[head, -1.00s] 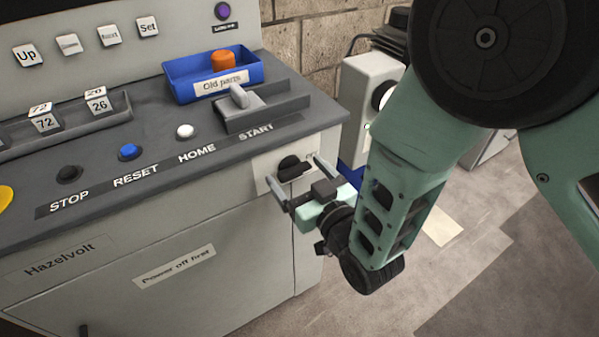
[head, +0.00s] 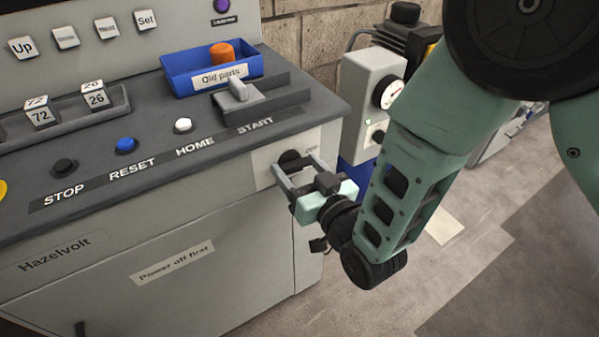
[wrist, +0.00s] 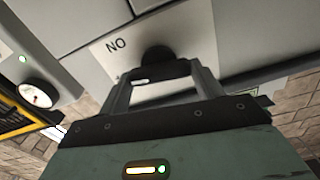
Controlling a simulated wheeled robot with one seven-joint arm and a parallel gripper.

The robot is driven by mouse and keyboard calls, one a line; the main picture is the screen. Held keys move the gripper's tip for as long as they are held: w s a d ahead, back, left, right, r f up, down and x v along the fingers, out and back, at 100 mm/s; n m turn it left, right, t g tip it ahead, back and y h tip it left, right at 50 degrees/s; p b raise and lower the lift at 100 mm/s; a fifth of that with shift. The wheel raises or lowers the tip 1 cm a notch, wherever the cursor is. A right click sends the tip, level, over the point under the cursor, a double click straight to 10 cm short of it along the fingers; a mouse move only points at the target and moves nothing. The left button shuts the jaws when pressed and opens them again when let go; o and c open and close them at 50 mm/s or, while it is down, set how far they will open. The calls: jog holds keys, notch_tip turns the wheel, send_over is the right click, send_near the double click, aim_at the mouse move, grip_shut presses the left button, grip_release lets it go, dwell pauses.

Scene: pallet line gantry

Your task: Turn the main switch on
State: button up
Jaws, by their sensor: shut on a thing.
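The main switch is a black knob (head: 290,158) on a pale plate (head: 263,170) at the cabinet's front right corner. My gripper (head: 292,165) reaches it from the front right, one finger on each side, shut on its handle. In the wrist view the black knob (wrist: 157,56) shows between the fingers of my gripper (wrist: 158,76), with a short white mark on its handle.
Above the switch, the console top carries a grey lever (head: 238,90), a blue parts bin (head: 190,88) and white, blue and black buttons (head: 125,146). A grey gauge box (head: 370,85) stands just behind the cabinet at right. The floor (head: 400,290) in front is clear.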

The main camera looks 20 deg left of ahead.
jog(key=m+b, duration=0.1)
jog(key=m, duration=0.1)
jog(key=m+b, duration=0.2)
jog(key=shift+w+d+f, duration=0.1)
jog(key=shift+f, duration=0.1)
jog(key=m+b, duration=0.2)
jog(key=m, duration=0.2)
jog(key=shift+b, duration=0.3)
jog(key=m+b, duration=0.2)
jog(key=m, duration=0.2)
jog(key=shift+m, duration=0.3)
jog(key=shift+m+b, duration=0.4)
jog(key=shift+m, duration=1.4)
jog(key=o, duration=1)
